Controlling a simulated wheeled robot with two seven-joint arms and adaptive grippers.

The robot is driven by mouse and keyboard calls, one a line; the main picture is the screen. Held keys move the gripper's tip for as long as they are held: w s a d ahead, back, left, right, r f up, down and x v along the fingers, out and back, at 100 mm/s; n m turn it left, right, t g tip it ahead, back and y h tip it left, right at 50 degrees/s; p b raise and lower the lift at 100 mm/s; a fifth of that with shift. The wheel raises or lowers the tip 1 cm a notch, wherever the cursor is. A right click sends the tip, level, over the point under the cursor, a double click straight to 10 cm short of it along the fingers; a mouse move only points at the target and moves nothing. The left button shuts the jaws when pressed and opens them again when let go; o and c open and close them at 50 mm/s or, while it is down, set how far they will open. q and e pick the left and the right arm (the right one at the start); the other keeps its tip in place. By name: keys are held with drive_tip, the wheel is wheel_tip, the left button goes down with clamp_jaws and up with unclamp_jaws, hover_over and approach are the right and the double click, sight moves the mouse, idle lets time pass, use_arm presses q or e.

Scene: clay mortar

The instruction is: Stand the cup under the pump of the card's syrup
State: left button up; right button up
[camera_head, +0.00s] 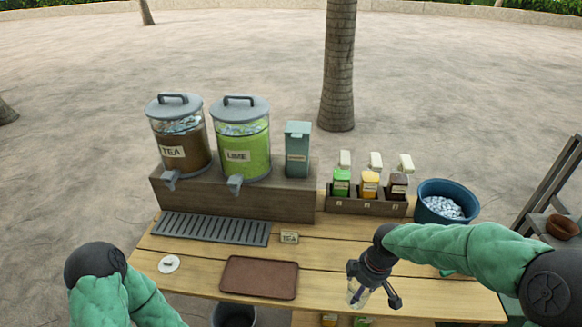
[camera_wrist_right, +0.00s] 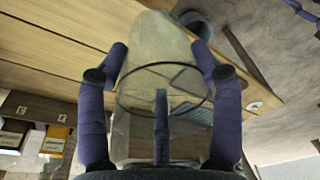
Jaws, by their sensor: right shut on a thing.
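My right gripper (camera_head: 372,277) is shut on a clear cup (camera_head: 357,295) above the table's front part, right of the brown tray. In the right wrist view the gripper (camera_wrist_right: 160,80) has its fingers around the clear cup (camera_wrist_right: 152,45). Green (camera_head: 341,184), yellow (camera_head: 369,186) and dark brown (camera_head: 397,187) syrup bottles with white pumps stand in a wooden rack (camera_head: 367,208), farther back than the cup. My left arm shows at lower left, its gripper out of view.
TEA (camera_head: 180,140) and LIME (camera_head: 242,142) dispensers and a grey-green box (camera_head: 298,150) stand on a wooden riser. A slatted grate (camera_head: 212,229) lies before it. A blue ice bucket (camera_head: 445,189) is right of the rack. A brown tray (camera_head: 259,277) and white disc (camera_head: 169,264) lie in front.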

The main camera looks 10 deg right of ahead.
drive_tip(key=shift+w+a+f+m, duration=0.3)
drive_tip(key=shift+f+m, duration=0.1)
drive_tip(key=shift+m, duration=0.2)
drive_tip(key=w+a+f+m+h, duration=0.1)
drive_tip(key=w+a+f+m, duration=0.2)
drive_tip(key=m, duration=0.6)
drive_tip(key=shift+w+a+f+t, duration=0.3)
drive_tip(key=shift+a+f+t, duration=0.1)
drive_tip(key=shift+a+f, duration=0.85)
drive_tip(key=shift+a+r, duration=0.15)
